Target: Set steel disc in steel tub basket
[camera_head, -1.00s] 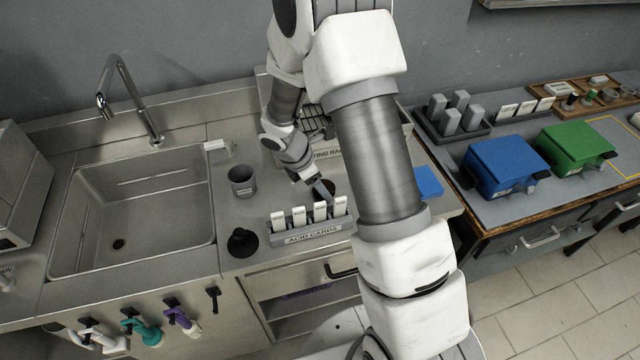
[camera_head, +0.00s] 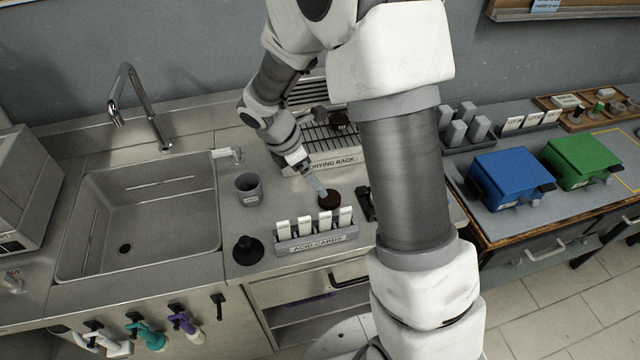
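A dark round disc-like piece (camera_head: 330,199) lies on the steel counter behind the card holder; I cannot tell if it is the steel disc. Another dark round piece (camera_head: 339,118) sits on the wire drying rack (camera_head: 322,140), partly hidden by my arm. My gripper (camera_head: 320,189) points down at the near piece, its tip at or just above that piece's upper left edge. Only one thin pale finger shows clearly, so I cannot tell its opening or whether it touches. I cannot make out a steel tub basket; my arm hides part of the counter.
The card holder (camera_head: 316,242) stands in front of the gripper, with a grey cup (camera_head: 249,189) and a black knob-like piece (camera_head: 246,250) to the left. A sink (camera_head: 140,220) is farther left. Blue (camera_head: 508,178) and green (camera_head: 582,160) boxes stand right.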

